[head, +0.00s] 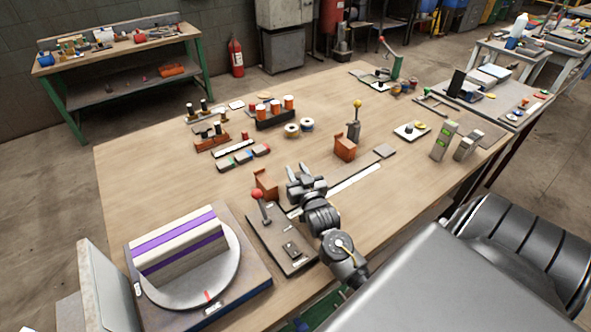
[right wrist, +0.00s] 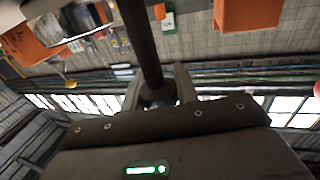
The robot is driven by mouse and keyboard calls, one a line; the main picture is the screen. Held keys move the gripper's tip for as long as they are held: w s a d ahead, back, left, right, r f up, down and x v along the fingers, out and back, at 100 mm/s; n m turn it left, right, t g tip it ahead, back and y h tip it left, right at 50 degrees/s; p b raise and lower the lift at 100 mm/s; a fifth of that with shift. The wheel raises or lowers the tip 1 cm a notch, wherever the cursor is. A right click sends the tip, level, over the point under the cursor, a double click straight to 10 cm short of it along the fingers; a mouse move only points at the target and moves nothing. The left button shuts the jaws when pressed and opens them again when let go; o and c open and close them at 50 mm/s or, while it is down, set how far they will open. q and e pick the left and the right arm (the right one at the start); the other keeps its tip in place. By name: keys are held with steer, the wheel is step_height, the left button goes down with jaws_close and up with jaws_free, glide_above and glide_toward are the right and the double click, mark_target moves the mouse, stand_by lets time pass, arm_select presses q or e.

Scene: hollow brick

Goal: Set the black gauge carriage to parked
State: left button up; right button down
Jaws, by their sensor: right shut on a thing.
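My right gripper (head: 304,174) is over the near part of the slide between two orange-brown blocks, the near one (head: 266,183) and the far one (head: 345,148). In the right wrist view my right gripper (right wrist: 160,88) is shut on a dark upright post (right wrist: 143,40), which I take to be part of the black gauge carriage. The carriage's body is hidden by the gripper in the head view. A pale strip (head: 355,183) runs from the gripper toward a grey plate at the far right end. My left gripper is not in view.
A red-knobbed lever (head: 257,195) on a dark base stands close left of the gripper. A yellow-knobbed lever (head: 356,105) stands behind the far block. A turntable with a purple-striped block (head: 180,246) is at front left.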

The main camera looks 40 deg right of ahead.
steer(key=c, duration=1.1)
jaws_free()
steer(key=shift+o, duration=0.2)
steer(key=shift+s, duration=0.1)
steer(key=shift+s+a+f, duration=0.1)
steer(key=shift+s+a, duration=0.05)
steer(key=shift+s, duration=0.15)
steer(key=b+v, duration=0.1)
steer(key=v, duration=0.5)
steer(key=shift+s+b, duration=0.3)
steer(key=shift+a, duration=0.15)
